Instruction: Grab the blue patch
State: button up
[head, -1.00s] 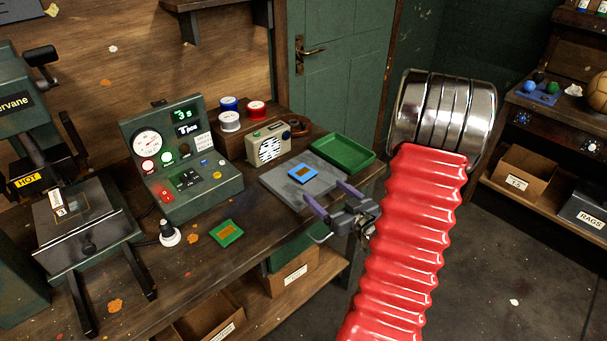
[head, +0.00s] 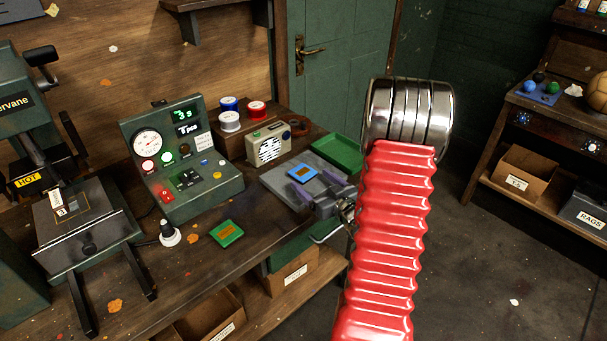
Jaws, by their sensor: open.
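The blue patch (head: 303,174), a small square with an orange-brown centre, lies flat on a grey slab (head: 276,183) on the workbench. My gripper (head: 314,183) is open and empty. Its two purple-grey fingers are at the slab, just in front of the patch on the near right side. The fingertips are close to the patch, but I cannot tell whether they touch it. A green patch (head: 227,233) with a similar orange-brown centre lies on the bare bench top, nearer and to the left.
A green tray (head: 338,153) stands behind the slab, partly hidden by my red arm. A small radio (head: 268,147) and a control box (head: 180,160) stand to the left. A press (head: 88,225) is at far left. Bare bench lies around the green patch.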

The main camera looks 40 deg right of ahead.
aim_at(306, 176)
jog(key=x, duration=0.4)
jog(key=shift+c, duration=0.3)
jog(key=c, duration=1.3)
jog(key=shift+o, duration=0.2)
jog(key=shift+r, duration=0.15)
notch_tip(306, 176, up, 10)
